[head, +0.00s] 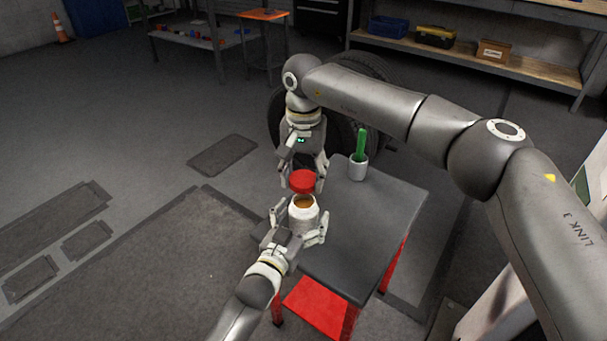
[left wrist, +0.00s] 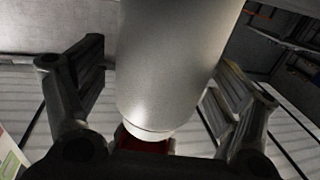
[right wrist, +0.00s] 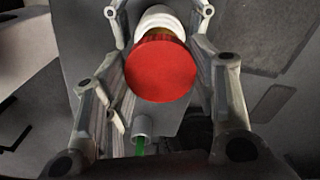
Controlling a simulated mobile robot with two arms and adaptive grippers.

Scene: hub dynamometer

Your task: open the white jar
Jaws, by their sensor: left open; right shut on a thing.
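The white jar (head: 303,222) is upright at the left edge of the dark table, its mouth open and orange-brown contents showing. Its pale side fills the middle of the left wrist view (left wrist: 175,65). My left gripper (head: 301,217) is open, with a finger on each side of the jar and gaps visible in the left wrist view. My right gripper (head: 303,182) is shut on the red lid (head: 302,181), just above the jar's mouth and apart from it. The right wrist view shows the lid (right wrist: 160,70) between the fingers, with the jar (right wrist: 160,20) beyond.
The dark table (head: 365,225) has free room right of the jar. A grey cup (head: 357,168) holding a green-handled thing (head: 361,143) stands at its back. A tyre (head: 342,138) is behind the table. Shelves line the far wall.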

